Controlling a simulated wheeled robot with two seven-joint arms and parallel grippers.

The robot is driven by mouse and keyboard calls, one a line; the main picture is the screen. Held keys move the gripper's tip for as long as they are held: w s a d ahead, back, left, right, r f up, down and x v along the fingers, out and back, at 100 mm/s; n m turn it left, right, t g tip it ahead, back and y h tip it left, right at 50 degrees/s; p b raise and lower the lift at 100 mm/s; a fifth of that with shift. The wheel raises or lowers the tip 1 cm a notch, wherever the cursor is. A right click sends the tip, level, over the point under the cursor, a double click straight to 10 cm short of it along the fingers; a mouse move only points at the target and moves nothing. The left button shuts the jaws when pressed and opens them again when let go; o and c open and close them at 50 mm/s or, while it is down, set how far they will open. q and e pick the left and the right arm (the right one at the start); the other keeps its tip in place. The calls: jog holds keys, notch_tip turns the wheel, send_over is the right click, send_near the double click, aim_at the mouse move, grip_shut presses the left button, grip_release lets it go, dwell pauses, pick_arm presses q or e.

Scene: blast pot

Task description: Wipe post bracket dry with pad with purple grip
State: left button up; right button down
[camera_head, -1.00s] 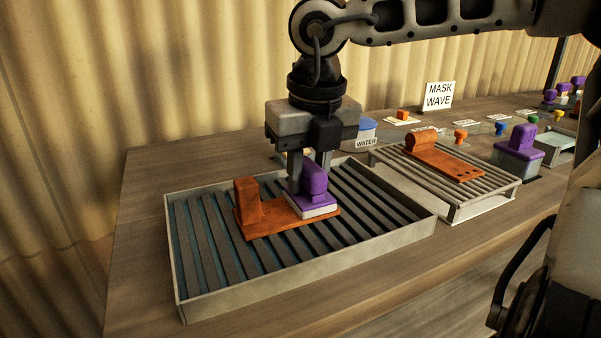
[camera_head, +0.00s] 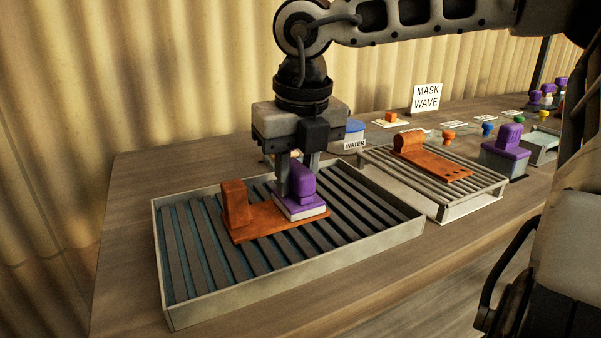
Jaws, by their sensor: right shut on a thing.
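The post bracket (camera_head: 239,232) is a rust-orange flat plate with an upright post at its left end. It lies on the dark slats of a shallow tray (camera_head: 290,297). The pad with the purple grip (camera_head: 300,189) has a pale underside and sits on the right part of the bracket's plate, right of the post. My right gripper (camera_head: 295,187) points down from above and is shut on the purple grip. The pad hides the plate under it, and I cannot see how wet the surface is. My left gripper is not in view.
A slatted rack (camera_head: 440,203) right of the tray holds another orange bracket (camera_head: 428,159). A larger purple-handled block (camera_head: 506,150) stands right of the rack. The bench left of the tray is clear.

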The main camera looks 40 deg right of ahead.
jog(key=shift+w+a, duration=0.2)
jog(key=shift+a, duration=0.55)
jog(key=shift+f, duration=0.1)
jog(key=shift+w+a, duration=0.15)
jog(key=shift+a, duration=0.2)
jog(key=shift+d, duration=0.15)
jog(key=shift+s+d+b, duration=0.15)
jog(key=shift+s+d, duration=0.05)
jog(key=shift+d, duration=0.3)
jog(key=shift+s+d+b, duration=0.15)
jog(key=shift+d, duration=0.3)
jog(key=shift+d, duration=0.1)
jog(key=shift+s+d, duration=0.1)
jog(key=shift+d, duration=0.1)
